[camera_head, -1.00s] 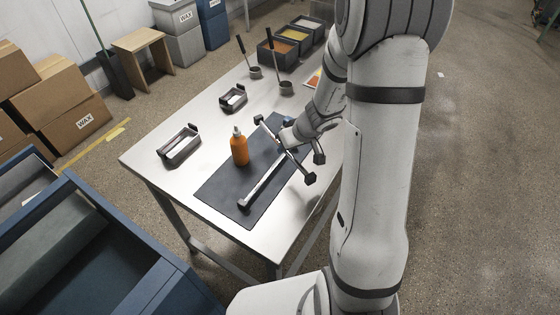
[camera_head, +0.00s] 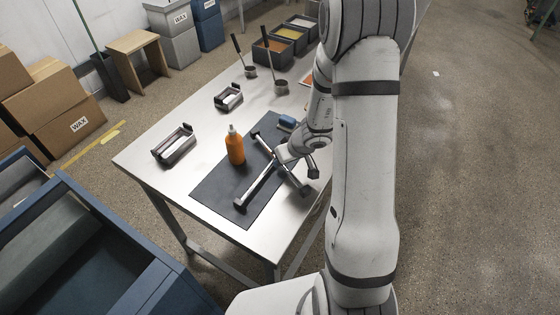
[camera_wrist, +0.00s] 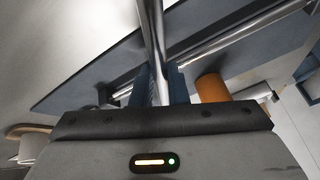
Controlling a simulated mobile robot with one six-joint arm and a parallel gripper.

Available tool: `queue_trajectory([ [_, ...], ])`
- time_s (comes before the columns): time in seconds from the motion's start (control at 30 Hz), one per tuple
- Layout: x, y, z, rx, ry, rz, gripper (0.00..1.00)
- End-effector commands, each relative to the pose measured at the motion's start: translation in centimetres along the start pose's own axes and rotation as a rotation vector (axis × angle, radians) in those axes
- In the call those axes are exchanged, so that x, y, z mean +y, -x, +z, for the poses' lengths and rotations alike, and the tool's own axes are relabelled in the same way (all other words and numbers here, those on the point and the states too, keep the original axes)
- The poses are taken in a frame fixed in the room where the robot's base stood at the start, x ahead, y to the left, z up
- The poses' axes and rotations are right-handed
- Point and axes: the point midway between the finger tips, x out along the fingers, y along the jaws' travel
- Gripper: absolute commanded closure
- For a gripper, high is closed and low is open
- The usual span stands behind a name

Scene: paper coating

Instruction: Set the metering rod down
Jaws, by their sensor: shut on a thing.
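The metering rod (camera_head: 266,146), a shiny bar with black ends, is held across by my gripper (camera_head: 279,160) over the dark mat (camera_head: 215,190). In the wrist view the rod (camera_wrist: 152,40) runs up between the blue jaws of my gripper (camera_wrist: 161,80), which are shut on it. In the head view it is low over the mat; I cannot tell whether it touches. A second bar (camera_head: 258,185) with a black end lies diagonally on the mat and crosses beneath the held rod in the wrist view. The jaws are largely hidden in the head view.
An orange bottle (camera_head: 235,150) stands on the mat, left of the rod. A blue block (camera_head: 287,122) sits behind it. Dark holders (camera_head: 174,146) (camera_head: 228,97), ladles (camera_head: 281,88) and bins (camera_head: 272,52) stand farther back. The mat's near left is bare.

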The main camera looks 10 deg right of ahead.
Motion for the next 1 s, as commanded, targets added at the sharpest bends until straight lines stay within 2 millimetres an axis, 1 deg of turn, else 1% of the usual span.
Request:
queue_trajectory([
  [0.37,0.11,-0.72,0.33,0.000,0.001,0.000,1.00],
  [0.4,0.10,-0.70,0.34,0.000,0.000,0.000,0.85],
  [0.67,0.05,-0.61,0.29,-0.001,0.001,-0.001,0.65],
  [0.87,0.03,-0.61,0.28,-0.001,0.001,-0.001,0.65],
  [1.0,-0.07,-0.26,0.10,-0.001,0.002,-0.001,0.65],
])
